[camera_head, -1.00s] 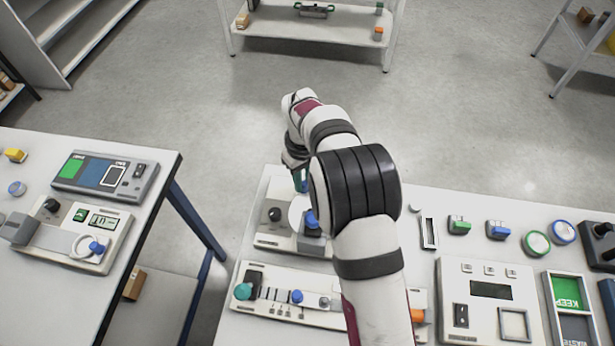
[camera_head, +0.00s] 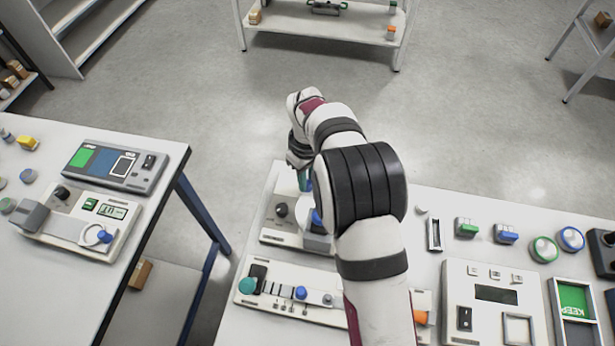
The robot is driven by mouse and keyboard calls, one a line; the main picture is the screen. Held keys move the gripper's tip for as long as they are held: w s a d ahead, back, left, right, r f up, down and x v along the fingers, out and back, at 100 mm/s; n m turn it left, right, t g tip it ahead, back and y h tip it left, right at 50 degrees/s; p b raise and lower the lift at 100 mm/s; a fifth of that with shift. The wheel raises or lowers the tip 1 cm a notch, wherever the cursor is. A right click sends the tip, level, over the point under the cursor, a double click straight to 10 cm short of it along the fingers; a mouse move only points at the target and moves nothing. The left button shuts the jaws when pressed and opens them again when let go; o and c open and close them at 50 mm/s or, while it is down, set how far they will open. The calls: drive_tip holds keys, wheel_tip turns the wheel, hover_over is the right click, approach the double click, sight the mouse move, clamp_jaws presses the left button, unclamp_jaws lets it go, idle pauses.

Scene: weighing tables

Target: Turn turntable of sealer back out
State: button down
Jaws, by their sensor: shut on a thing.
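A pale device (camera_head: 269,230) that I take for the sealer stands at the left end of the near table. My gripper (camera_head: 304,187) is low over the back of this device, beside the disc. It is shut on a small teal part (camera_head: 304,182), mostly hidden by my wrist; I cannot tell how that part joins the disc.
A long panel (camera_head: 290,290) with a teal knob and a blue knob lies in front. A scale-like unit (camera_head: 495,300), a keep/waste tray (camera_head: 573,300) and small colored pieces are to the right. A separate left table (camera_head: 150,155) holds two devices. Floor lies beyond.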

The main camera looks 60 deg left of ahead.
drive_tip(key=c, duration=0.7)
unclamp_jaws()
drive_tip(key=shift+c, duration=0.2)
wheel_tip(320, 180, up, 16)
drive_tip(key=shift+f, duration=0.1)
